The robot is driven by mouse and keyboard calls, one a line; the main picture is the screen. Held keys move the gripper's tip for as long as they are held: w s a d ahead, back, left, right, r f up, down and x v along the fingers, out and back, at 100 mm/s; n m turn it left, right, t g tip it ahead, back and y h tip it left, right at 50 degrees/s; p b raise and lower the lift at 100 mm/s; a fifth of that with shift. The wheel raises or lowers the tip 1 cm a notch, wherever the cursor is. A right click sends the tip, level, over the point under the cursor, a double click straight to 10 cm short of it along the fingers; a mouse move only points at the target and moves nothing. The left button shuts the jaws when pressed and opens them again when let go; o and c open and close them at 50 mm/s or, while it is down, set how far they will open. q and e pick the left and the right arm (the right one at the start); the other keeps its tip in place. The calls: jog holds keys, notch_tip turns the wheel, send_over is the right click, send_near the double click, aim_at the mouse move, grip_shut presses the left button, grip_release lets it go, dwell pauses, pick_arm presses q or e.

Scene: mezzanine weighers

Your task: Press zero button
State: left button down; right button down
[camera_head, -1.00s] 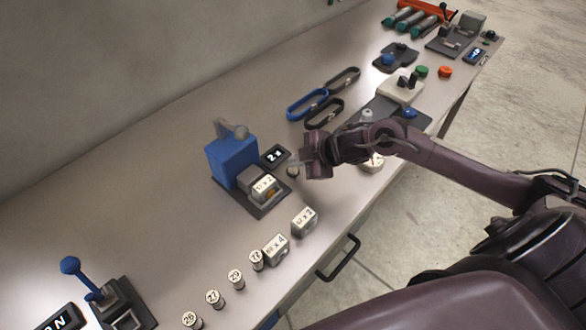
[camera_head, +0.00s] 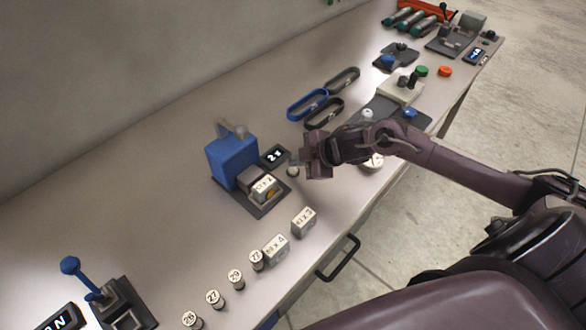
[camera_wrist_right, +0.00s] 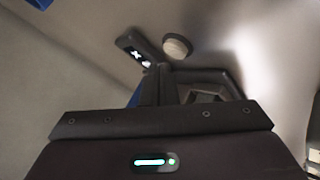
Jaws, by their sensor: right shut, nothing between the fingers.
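The blue weigher (camera_head: 232,158) stands on the bench in the head view, with a small dark display (camera_head: 274,156) beside it that shows a lit reading. A small round pale button (camera_head: 293,171) sits by the display. I cannot read a zero mark on it. In the right wrist view the round button (camera_wrist_right: 177,46) lies just beyond my fingertips, beside the display (camera_wrist_right: 138,50). My right gripper (camera_head: 298,162) is shut and empty, close to the button. It also shows in the right wrist view (camera_wrist_right: 158,75). I cannot tell whether it touches the button. My left gripper is out of view.
A labelled block (camera_head: 264,188) rests on the weigher's plate. Two more blocks (camera_head: 304,221) and several numbered cylinders (camera_head: 236,279) stand near the front edge. Blue and black loops (camera_head: 307,103) lie behind my right gripper. A blue-knobbed lever (camera_head: 71,265) stands at the left.

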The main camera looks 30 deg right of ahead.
aim_at(298, 171)
jog(key=shift+f, duration=0.2)
jog(key=shift+f, duration=0.25)
jog(key=shift+f+b, duration=0.35)
jog(key=shift+f, duration=0.1)
dwell(0.6)
jog(key=shift+r, duration=0.1)
jog(key=shift+r+p, duration=0.8)
jog(key=shift+p, duration=0.1)
notch_tip(298, 171, up, 5)
jog(key=p, duration=0.5)
dwell(0.7)
